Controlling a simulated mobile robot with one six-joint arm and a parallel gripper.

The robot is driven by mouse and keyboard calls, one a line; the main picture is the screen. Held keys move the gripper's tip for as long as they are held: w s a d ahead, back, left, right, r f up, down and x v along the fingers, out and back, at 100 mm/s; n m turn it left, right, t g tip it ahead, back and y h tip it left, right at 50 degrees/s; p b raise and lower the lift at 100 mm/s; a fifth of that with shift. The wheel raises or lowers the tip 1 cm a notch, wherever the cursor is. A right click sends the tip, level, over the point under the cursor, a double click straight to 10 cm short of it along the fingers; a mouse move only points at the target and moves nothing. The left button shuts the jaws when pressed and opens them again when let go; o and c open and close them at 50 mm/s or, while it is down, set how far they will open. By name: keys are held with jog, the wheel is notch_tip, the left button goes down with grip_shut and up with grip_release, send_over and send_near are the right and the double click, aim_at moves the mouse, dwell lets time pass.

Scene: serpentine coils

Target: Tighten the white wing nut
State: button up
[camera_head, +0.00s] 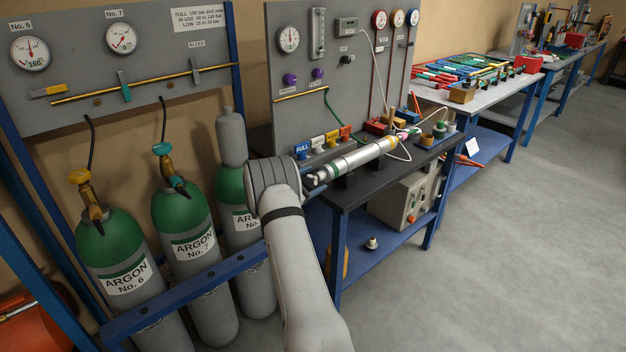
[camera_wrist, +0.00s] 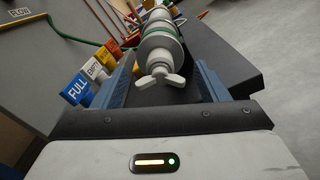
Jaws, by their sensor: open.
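The white wing nut (camera_wrist: 160,78) sits on the near end of a silver cylinder (camera_wrist: 158,40) in the wrist view. Its two wings spread left and right, slightly tilted. My gripper (camera_wrist: 164,82) is open, with one blue-grey finger on each side of the wing nut and a visible space between them and it. In the head view my gripper (camera_head: 312,179) is at the left end of the silver cylinder (camera_head: 357,158), which lies along the black bench top. The wing nut is too small and too covered by my gripper to make out there.
Coloured tags (camera_head: 328,139), including a blue FULL one, stand behind the cylinder. Argon bottles (camera_head: 185,218) stand in a blue rack at left. A gauge panel (camera_head: 342,70) rises behind the black bench (camera_head: 345,194). The floor at right is clear.

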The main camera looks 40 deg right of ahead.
jog(key=c, duration=1)
jog(key=shift+f+m+b, duration=0.2)
jog(key=shift+m+b, duration=0.1)
jog(key=shift+b, duration=0.4)
jog(key=m+b, duration=0.1)
jog(key=b, duration=0.1)
jog(key=shift+f+b, duration=0.2)
jog(key=shift+b, duration=0.1)
jog(key=m+b, duration=0.3)
jog(key=b, duration=0.4)
jog(key=shift+f+b, duration=0.15)
jog(key=shift+b, duration=0.15)
jog(key=m+b, duration=0.3)
jog(key=b, duration=0.4)
jog(key=shift+m, duration=0.3)
jog(key=m+b, duration=0.1)
jog(key=b, duration=0.1)
jog(key=m+b, duration=0.1)
jog(key=b, duration=0.2)
jog(key=shift+r+m, duration=0.3)
jog(key=shift+m, duration=0.1)
jog(key=shift+r+b, duration=0.1)
jog(key=shift+b, duration=0.25)
